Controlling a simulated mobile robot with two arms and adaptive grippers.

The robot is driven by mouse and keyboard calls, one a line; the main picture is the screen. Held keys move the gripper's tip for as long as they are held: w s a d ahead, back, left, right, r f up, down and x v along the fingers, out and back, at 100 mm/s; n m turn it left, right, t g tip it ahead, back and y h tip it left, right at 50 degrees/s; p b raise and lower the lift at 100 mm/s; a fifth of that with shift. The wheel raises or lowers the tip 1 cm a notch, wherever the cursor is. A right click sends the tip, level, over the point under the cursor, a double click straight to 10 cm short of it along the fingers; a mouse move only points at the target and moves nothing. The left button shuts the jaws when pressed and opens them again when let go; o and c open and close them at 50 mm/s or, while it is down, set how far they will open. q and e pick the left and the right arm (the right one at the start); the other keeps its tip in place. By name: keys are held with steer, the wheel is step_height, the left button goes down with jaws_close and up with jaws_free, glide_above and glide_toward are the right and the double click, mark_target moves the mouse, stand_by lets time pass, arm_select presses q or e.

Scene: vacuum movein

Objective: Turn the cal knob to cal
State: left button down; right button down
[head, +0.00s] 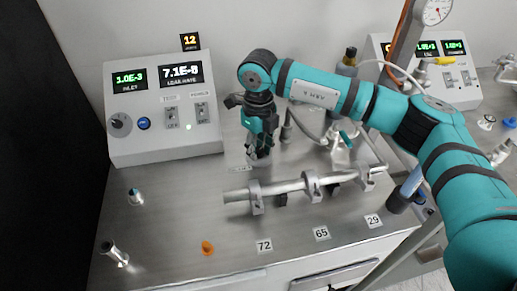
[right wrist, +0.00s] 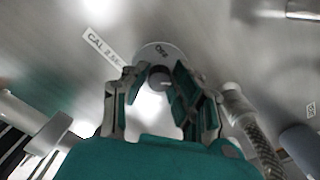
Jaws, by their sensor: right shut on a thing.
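The cal knob (right wrist: 158,76) is a small dark grey knob on a pale round dial plate (right wrist: 150,52) marked OFF. A tag reading CAL (right wrist: 103,46) lies beside it. My right gripper (right wrist: 158,84) points down at the bench, with its fingers on either side of the knob, shut on it. In the head view my right gripper (head: 261,148) covers most of the knob. The knob's exact pointer direction cannot be read. My left gripper is in neither view.
A grey control box (head: 155,150) with lit displays stands at the left rear. A clamped metal pipe (head: 290,187) runs just in front of the gripper. A second box (head: 462,95) stands at the right rear.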

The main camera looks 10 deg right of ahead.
mark_target(259, 149)
stand_by(0.5)
steer(key=c, duration=1.1)
jaws_free()
step_height(259, 149, up, 12)
steer(key=shift+r, duration=0.1)
